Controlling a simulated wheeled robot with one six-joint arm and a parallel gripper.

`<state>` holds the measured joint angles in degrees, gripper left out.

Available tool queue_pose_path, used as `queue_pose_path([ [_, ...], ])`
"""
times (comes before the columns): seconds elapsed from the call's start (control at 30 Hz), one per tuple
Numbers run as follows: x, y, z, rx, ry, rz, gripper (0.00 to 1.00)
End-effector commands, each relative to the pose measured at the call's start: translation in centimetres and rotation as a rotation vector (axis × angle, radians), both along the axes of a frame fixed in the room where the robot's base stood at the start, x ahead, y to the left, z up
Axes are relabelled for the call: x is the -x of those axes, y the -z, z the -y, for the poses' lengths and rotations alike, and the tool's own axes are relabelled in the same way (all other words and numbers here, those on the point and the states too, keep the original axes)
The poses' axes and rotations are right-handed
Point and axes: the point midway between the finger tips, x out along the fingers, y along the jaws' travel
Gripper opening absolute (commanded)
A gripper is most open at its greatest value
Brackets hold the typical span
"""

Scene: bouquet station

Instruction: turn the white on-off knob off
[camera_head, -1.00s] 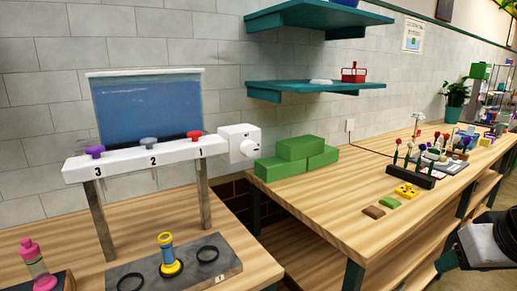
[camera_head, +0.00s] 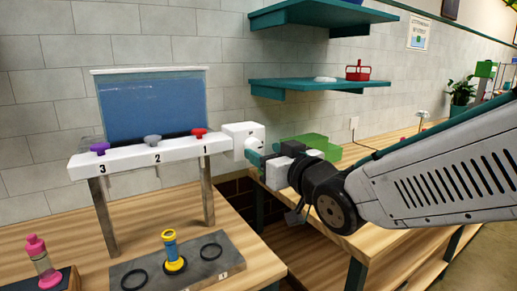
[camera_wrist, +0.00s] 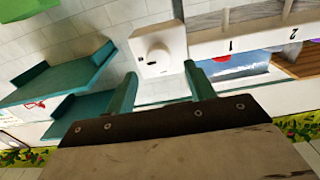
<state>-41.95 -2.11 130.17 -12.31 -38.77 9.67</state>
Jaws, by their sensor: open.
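The white on-off knob (camera_head: 252,143) is on the white box (camera_head: 240,130) at the right end of the dispenser bar. In the wrist view the round knob (camera_wrist: 157,60) stands out from the box face (camera_wrist: 153,38), beyond and roughly between my fingertips. My gripper (camera_wrist: 160,79) is open, with one teal finger on each side and nothing between them. In the head view my gripper (camera_head: 262,157) is close to the right of the knob. I cannot tell whether it touches the knob. The gripper and arm hide part of the view there.
The white bar (camera_head: 130,158) carries purple, grey and red valves under a blue tank (camera_head: 150,105). Green blocks (camera_head: 315,145) lie behind my gripper on the right table. Teal shelves (camera_head: 318,84) hang above. A yellow-and-blue tube (camera_head: 171,251) stands on the grey base (camera_head: 205,256).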

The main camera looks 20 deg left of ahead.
Motion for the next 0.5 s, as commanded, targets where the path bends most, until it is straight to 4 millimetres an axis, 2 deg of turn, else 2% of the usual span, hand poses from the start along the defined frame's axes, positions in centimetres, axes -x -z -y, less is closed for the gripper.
queue_pose_path([
  [0.2, -1.9, 0.0, -2.1, -0.001, 0.001, -0.001, 0.54],
  [0.5, -2.3, 0.0, -2.6, 0.001, 0.002, -0.001, 0.54],
])
